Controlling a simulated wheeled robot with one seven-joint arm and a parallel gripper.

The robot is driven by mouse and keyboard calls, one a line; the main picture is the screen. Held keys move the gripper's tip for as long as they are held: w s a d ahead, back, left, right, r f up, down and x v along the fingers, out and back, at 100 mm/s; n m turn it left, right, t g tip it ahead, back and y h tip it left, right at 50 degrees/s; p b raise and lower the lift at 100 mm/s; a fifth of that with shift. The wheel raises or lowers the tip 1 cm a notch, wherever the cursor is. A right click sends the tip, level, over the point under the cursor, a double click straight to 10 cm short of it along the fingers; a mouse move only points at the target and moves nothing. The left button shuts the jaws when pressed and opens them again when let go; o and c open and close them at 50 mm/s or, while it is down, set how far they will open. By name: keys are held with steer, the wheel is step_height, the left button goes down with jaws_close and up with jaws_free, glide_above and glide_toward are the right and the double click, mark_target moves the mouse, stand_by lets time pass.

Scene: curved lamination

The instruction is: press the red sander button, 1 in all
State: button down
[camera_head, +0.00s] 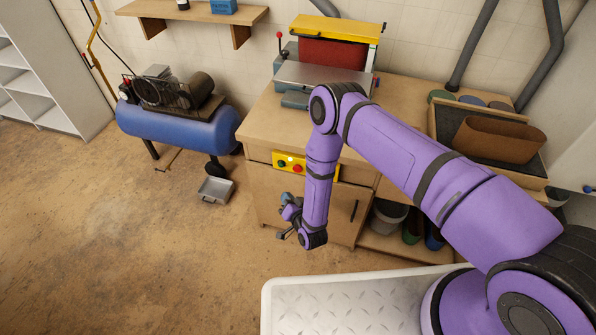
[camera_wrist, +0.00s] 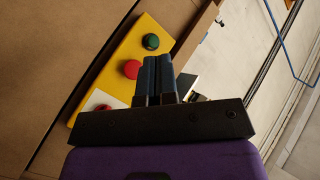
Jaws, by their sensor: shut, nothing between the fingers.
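The red sander button (camera_head: 298,168) is on a yellow control panel (camera_head: 279,158) on the front of the wooden sander cabinet. A green button (camera_head: 282,163) sits to its left. In the wrist view the red button (camera_wrist: 132,69) lies just left of my gripper's fingertips, with the green button (camera_wrist: 151,42) above it and another red button on a white plate (camera_wrist: 102,108) below it. My gripper (camera_wrist: 159,60) is shut and empty, its two dark fingers side by side. In the head view my gripper (camera_head: 284,200) is below the panel, partly hidden by my arm. I cannot tell whether the fingers touch the panel.
The sander (camera_head: 328,55) with a yellow top stands on the cabinet. A blue compressor (camera_head: 180,131) and a metal tray (camera_head: 215,190) are on the floor to the left. A bucket (camera_head: 387,217) stands under the bench to the right. The floor before the cabinet's left side is clear.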

steer(key=w+d, duration=0.3)
steer(key=w, duration=0.5)
steer(key=shift+w, duration=0.15)
stand_by(0.4)
steer(key=shift+w, duration=0.1)
stand_by(1.9)
steer(key=shift+w+d, duration=0.15)
steer(key=shift+w, duration=0.15)
steer(key=shift+w+d, duration=0.2)
steer(key=shift+w, duration=0.3)
stand_by(0.8)
steer(key=shift+s, duration=0.15)
steer(key=shift+s+a, duration=0.35)
steer(key=shift+s, duration=0.4)
steer(key=shift+s, duration=0.15)
steer(key=shift+s+a, duration=0.3)
steer(key=shift+s, duration=0.45)
steer(key=shift+s+a, duration=0.25)
steer(key=shift+s, duration=0.45)
steer(key=shift+s+a, duration=0.3)
steer(key=shift+s, duration=0.45)
